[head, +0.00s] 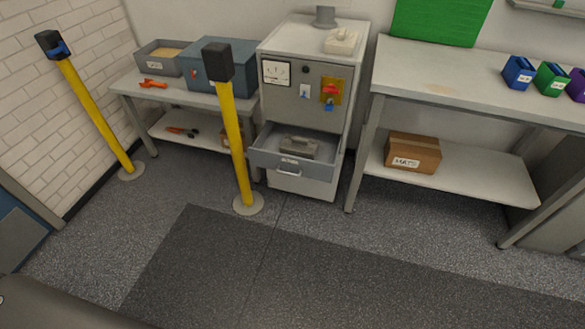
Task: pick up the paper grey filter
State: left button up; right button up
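No gripper of mine shows in the head view. A grey block-like object with a raised top (299,147) sits in the open drawer (290,170) of the grey cabinet (304,108). A pale, cream-coloured object (341,41) lies on top of the cabinet at its right side. I cannot tell for sure which of these, if either, is the paper grey filter. The drawer's front wall hides the lower part of the object in it.
Two yellow posts (234,140) (95,115) stand on the floor, one close to the cabinet's left. A bench (130,85) with a blue-grey box (224,68) is at left. A workbench (455,75) with coloured bins (517,72) is at right. Floor in front is clear.

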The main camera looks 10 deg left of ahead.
aim_at(294, 145)
jog(key=u, duration=0.2)
jog(key=k, duration=0.2)
jog(key=z, duration=1.3)
jog(key=i, duration=1.65)
jog(key=u, duration=0.4)
